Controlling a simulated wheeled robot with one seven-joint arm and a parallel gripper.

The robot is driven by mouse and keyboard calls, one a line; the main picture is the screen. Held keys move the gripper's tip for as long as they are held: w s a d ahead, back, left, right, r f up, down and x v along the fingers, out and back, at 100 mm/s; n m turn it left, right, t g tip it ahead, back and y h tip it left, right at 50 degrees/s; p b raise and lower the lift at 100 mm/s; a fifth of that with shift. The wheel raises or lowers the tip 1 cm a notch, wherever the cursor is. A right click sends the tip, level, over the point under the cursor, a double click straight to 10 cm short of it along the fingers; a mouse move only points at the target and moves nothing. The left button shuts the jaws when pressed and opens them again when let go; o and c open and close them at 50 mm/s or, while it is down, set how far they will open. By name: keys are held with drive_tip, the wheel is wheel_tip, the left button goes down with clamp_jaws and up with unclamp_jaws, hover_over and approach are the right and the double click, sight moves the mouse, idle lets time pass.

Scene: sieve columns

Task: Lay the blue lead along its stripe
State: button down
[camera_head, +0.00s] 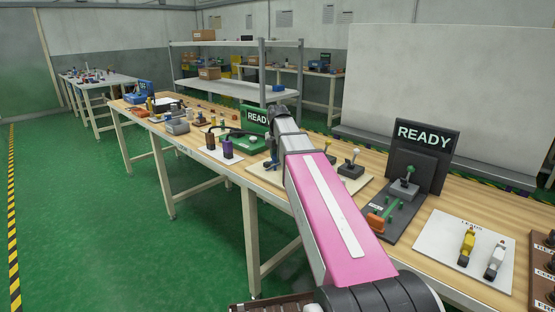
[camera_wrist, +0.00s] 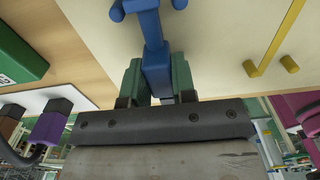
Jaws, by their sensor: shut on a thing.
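In the wrist view, my gripper (camera_wrist: 157,84) is shut on the blue lead (camera_wrist: 153,58), whose blue end sits between the two green-faced fingers. It is over a cream board (camera_wrist: 215,50). Two blue pegs (camera_wrist: 117,11) stand on either side of the blue part at the top edge. The blue stripe cannot be told apart from the lead here. In the head view, my arm covers much of the cream board (camera_head: 352,184), and the lead is not clearly seen.
A yellow stripe (camera_wrist: 278,40) with two yellow pegs is on the board to the right. A purple plug (camera_wrist: 52,124) and a brown plug stand on a white plate at left. A green READY box (camera_head: 240,142) and a dark READY stand (camera_head: 420,158) flank the board.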

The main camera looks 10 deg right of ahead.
drive_tip(key=shift+f, duration=0.65)
drive_tip(key=c, duration=0.9)
unclamp_jaws()
drive_tip(key=shift+f, duration=0.15)
drive_tip(key=shift+c, duration=0.2)
wheel_tip(320, 180, up, 12)
